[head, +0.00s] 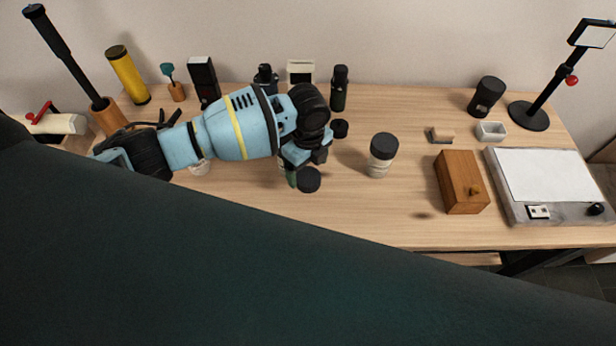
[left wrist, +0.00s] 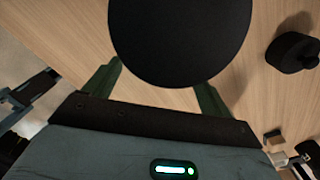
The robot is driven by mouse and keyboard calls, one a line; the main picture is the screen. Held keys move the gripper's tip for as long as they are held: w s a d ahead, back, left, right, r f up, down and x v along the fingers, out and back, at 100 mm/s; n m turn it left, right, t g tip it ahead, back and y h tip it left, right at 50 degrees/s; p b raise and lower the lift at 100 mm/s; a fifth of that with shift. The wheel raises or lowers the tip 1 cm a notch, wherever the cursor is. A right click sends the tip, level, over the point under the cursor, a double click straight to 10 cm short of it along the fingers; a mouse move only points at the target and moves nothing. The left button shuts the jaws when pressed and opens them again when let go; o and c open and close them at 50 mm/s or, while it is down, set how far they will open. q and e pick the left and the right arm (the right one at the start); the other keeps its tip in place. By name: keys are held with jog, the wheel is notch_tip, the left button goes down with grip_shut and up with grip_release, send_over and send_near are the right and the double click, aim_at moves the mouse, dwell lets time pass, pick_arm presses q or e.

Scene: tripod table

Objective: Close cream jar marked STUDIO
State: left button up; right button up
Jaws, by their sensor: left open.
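My left gripper (head: 298,172) is open, with its green fingers apart in the left wrist view (left wrist: 157,86). A round black lid or disc (head: 308,180) is right at its fingertips, and the same dark disc seems to fill the top of the left wrist view (left wrist: 180,35). The fingers reach to its near edge; I cannot tell whether they touch it. What is under the disc is mostly hidden. A pale jar with a black lid (head: 383,148) stands upright to the right. No STUDIO marking is readable. My right gripper is not in view.
A small black knob-like piece (head: 340,128) lies behind the gripper, near a dark bottle (head: 339,90). A wooden box (head: 461,182) and a grey board (head: 550,185) are at the right. A whitish round item (head: 199,167) is partly under my arm. The front middle tabletop is clear.

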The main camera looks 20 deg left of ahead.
pick_arm(q)
jog(key=shift+f, duration=1.4)
jog(key=c, duration=1)
jog(key=shift+r, duration=0.15)
jog(key=shift+r, duration=0.5)
jog(key=shift+s+a+r, duration=0.1)
jog(key=shift+s+r, duration=0.1)
jog(key=shift+r, duration=0.45)
jog(key=shift+s+a+r, duration=0.1)
jog(key=shift+s+r, duration=0.05)
jog(key=shift+r, duration=0.45)
jog(key=s+a, duration=0.2)
jog(key=s, duration=0.2)
jog(key=s+a+r, duration=0.1)
jog(key=s+a, duration=0.1)
jog(key=s, duration=0.3)
jog(key=s+a, duration=0.3)
jog(key=s, duration=0.1)
jog(key=shift+s+a+r+p, duration=0.1)
jog(key=shift+s+r+p, duration=0.1)
jog(key=shift+p, duration=0.15)
